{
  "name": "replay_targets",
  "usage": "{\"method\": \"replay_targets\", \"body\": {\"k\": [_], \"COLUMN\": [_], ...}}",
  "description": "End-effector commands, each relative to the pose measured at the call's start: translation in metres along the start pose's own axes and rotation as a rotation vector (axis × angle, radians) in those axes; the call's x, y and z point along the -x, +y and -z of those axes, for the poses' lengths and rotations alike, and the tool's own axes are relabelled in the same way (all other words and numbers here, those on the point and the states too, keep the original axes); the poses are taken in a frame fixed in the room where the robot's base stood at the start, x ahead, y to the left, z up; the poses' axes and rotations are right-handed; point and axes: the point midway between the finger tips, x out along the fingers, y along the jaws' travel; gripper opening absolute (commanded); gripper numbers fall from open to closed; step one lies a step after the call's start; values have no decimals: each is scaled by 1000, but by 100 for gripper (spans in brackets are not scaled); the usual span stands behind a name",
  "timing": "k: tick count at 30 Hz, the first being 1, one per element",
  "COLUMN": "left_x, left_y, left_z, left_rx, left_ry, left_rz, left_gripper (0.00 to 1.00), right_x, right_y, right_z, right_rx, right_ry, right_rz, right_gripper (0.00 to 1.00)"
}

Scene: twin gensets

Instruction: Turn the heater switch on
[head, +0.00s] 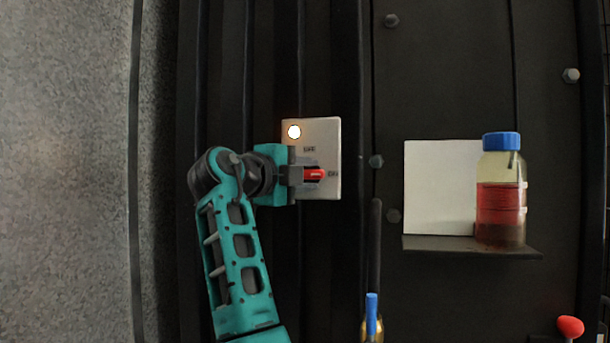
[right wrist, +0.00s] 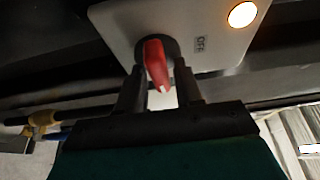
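The heater switch is a red handle (head: 314,174) on a pale plate (head: 326,132) on the dark wall. In the head view the handle lies level, its tip pointing right at a small label that looks like ON. Another small label sits above it; the right wrist view reads it as OFF (right wrist: 200,44). A round lamp (head: 294,132) on the plate glows. My right gripper (head: 303,178) is at the plate. In the right wrist view its two fingers (right wrist: 160,92) stand apart on either side of the red handle (right wrist: 157,62), with gaps visible. My left gripper is not in view.
A blue-capped bottle of red liquid (head: 500,200) stands on a small shelf (head: 450,248) to the right, before a white panel (head: 438,188). Below are a blue-topped fitting (head: 371,310) and a red knob (head: 570,326). Bolts and ribs line the dark wall.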

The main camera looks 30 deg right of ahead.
Motion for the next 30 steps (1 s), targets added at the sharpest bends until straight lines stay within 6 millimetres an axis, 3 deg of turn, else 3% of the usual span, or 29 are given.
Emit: {"method": "replay_targets", "body": {"k": [3,10,14,24,30], "left_x": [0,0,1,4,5], "left_y": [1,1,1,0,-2], "left_z": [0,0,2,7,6], "left_rx": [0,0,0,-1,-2], "left_ry": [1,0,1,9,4], "left_rz": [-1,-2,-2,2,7], "left_gripper": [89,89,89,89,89], "right_x": [0,1,12,83,116], "right_y": [0,0,-1,-1,-1], "right_z": [0,0,0,0,0], "right_rx": [0,1,1,1,1], "right_ry": [0,0,-2,-3,-2], "right_rz": [0,1,1,0,1], "right_gripper": [45,45,45,45,45]}}
